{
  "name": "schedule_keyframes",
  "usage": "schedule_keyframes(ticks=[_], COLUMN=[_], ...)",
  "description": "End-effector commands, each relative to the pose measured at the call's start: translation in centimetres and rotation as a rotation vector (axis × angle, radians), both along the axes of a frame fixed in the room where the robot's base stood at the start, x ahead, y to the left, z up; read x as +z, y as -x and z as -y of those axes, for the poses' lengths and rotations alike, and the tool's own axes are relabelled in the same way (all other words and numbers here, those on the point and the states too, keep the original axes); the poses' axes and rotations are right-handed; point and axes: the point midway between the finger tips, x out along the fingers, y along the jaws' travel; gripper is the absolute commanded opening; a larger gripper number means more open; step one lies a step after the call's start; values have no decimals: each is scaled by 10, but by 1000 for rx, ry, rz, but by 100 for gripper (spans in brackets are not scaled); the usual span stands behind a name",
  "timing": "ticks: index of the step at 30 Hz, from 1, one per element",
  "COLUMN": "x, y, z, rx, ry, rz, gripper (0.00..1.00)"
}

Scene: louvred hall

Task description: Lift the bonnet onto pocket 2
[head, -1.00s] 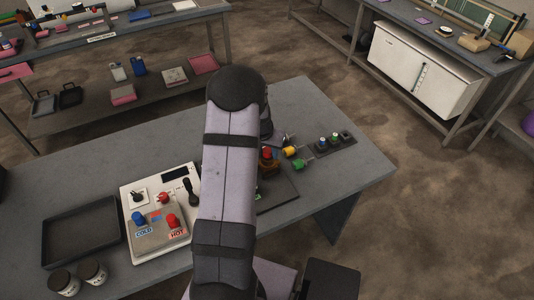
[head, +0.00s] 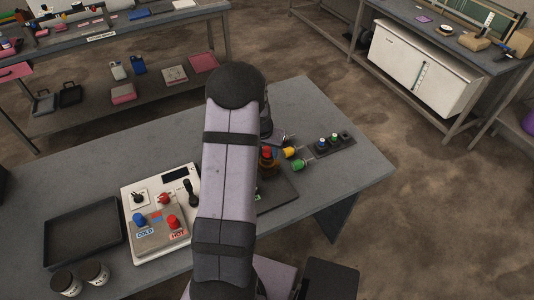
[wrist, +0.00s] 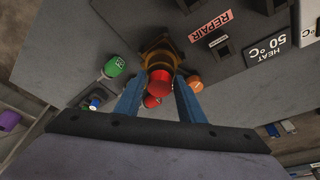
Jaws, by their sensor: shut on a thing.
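My gripper (wrist: 160,92) points down over the dark work mat, with its two blue fingers shut on a red-topped piece (wrist: 158,82), which I take to be the bonnet. Its red top also shows in the head view (head: 267,152), right of my arm. A brass-coloured body (wrist: 155,45) lies right below it; I cannot tell whether the two are apart. The dark pocket strip (head: 347,136) stands at the table's right. It bears small pieces with blue and light tops, and its right end looks empty. Pocket numbers are unreadable.
A control panel (head: 152,190), a black tray (head: 80,232) and two jars (head: 95,272) stand at the left. The table's far middle is clear.

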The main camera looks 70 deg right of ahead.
Motion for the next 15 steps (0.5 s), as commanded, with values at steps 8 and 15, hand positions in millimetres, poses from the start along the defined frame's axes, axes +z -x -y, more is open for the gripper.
schedule_keyframes(ticks=[8,15], x=[31,56], y=[-1,-1], z=[2,2], rx=[2,0], ry=[7,6], rz=[2,2], gripper=[0,0])
